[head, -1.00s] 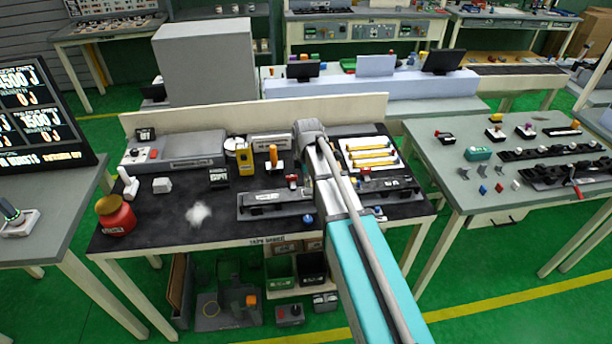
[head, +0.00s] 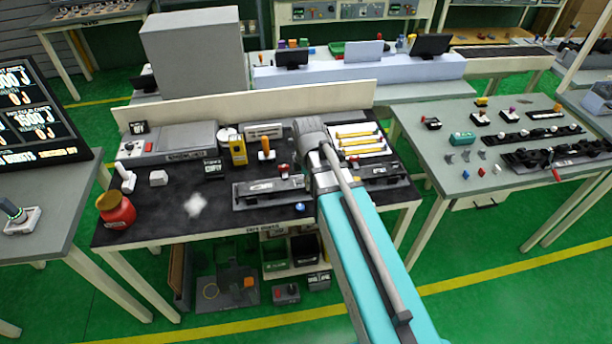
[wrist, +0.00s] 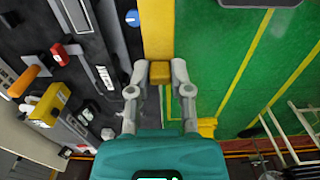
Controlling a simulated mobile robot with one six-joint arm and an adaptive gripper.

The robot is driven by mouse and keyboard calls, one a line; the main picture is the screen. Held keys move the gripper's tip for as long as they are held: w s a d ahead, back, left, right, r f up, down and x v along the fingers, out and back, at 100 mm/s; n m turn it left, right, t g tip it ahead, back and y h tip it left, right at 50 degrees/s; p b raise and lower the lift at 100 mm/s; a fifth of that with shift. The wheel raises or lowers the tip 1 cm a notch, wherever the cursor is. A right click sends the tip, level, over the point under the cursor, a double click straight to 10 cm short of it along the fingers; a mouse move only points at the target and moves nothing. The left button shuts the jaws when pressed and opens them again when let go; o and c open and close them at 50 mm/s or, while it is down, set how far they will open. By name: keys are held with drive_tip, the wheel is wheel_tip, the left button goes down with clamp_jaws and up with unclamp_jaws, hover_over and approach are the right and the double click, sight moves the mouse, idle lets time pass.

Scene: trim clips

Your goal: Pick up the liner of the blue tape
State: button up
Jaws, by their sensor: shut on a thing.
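In the wrist view my gripper (wrist: 160,75) has its fingertips on either side of a small yellow-brown piece (wrist: 160,72). A longer, paler yellow strip (wrist: 157,30) runs on from it toward the top of the picture; I cannot tell whether the two are joined, or whether the piece is the liner. A small round blue thing (wrist: 132,18) lies on the dark bench top, left of the strip; it also shows near the bench's front edge in the head view (head: 300,208). I cannot tell if it is the blue tape. In the head view my arm hides the fingertips.
The dark bench (head: 150,220) holds a red jar (head: 116,210), a yellow device (head: 238,150), an orange-handled tool (head: 266,149) and a black clip fixture (head: 268,190). A second bench (head: 465,205) stands at the right. Green floor lies open in front.

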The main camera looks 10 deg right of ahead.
drive_tip(key=shift+r, duration=0.15)
idle(0.6)
drive_tip(key=shift+r+p, duration=2.9)
drive_tip(key=shift+p, duration=0.1)
